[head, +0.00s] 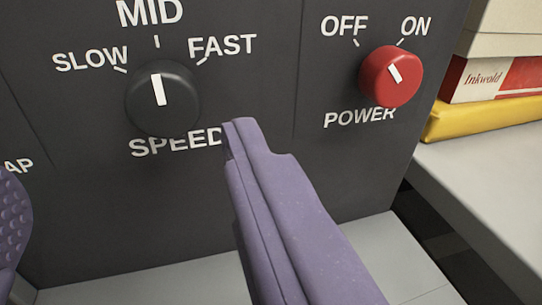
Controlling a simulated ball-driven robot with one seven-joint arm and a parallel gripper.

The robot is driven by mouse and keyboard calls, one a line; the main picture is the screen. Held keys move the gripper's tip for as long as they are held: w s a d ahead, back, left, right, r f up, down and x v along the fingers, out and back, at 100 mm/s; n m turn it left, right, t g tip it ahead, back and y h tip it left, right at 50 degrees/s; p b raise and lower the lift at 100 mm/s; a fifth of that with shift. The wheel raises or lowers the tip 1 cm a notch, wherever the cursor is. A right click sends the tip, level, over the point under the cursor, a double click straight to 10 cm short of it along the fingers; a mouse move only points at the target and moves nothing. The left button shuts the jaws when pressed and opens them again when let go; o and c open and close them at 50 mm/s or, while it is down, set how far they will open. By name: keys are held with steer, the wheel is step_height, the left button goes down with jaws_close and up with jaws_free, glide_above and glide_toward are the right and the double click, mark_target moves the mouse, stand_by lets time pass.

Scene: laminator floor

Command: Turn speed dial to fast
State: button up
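The speed dial (176,101) is a round black knob on a dark panel. Its white pointer line stands nearly upright, towards MID. SLOW is printed at its upper left, FAST at its upper right and SPEED below. My gripper (125,150) is open, with two purple fingers set wide apart. One finger reaches up to just right of and below the dial, covering the end of the SPEED label. The other shows only in part at the left edge. Nothing is between the fingers in their grasp, and I cannot tell their depth from the dial.
A red power dial (382,82) sits to the right on the same panel, its white pointer tilted up-left towards OFF. Boxes (495,82) and a yellow item (480,118) lie on a grey surface (480,165) at the right. A label ending in "AP" is partly cut off at the left.

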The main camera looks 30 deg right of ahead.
mark_target(166, 114)
steer(key=x, duration=0.2)
steer(key=f+b+x, duration=0.1)
steer(key=x, duration=0.2)
steer(key=d+x, duration=0.1)
steer(key=x, duration=0.2)
steer(key=shift+f+b, duration=0.2)
steer(key=shift+b, duration=0.15)
steer(key=c, duration=1.1)
steer(key=shift+o, duration=0.2)
steer(key=shift+m, duration=0.3)
